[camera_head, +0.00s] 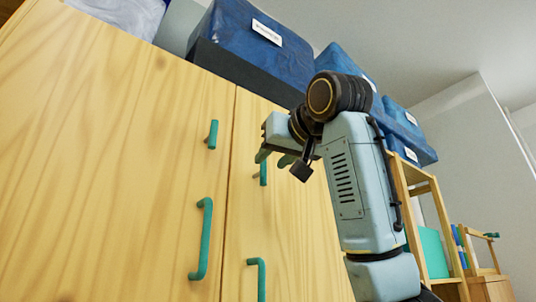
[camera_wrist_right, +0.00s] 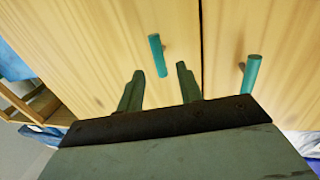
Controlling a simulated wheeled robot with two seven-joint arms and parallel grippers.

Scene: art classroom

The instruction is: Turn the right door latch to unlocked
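The right door latch (camera_head: 263,173) is a short teal bar, about upright, on the right door (camera_head: 290,230) of a wooden cabinet. In the head view its upper part is partly hidden by my right gripper (camera_head: 273,157). In the right wrist view the latch (camera_wrist_right: 158,55) lies just ahead of the two fingers, in line with the gap between them. That gripper (camera_wrist_right: 159,70) is open, with nothing between its fingers that I can make out. The left door has a matching teal latch (camera_head: 212,134), also seen in the wrist view (camera_wrist_right: 251,75). My left gripper is out of view.
Teal pull handles are on the left door (camera_head: 203,240) and right door (camera_head: 257,278), below the latches. Blue bins (camera_head: 262,45) stand on top of the cabinet. An open wooden shelf (camera_head: 432,225) stands to the right. The door fronts are otherwise bare.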

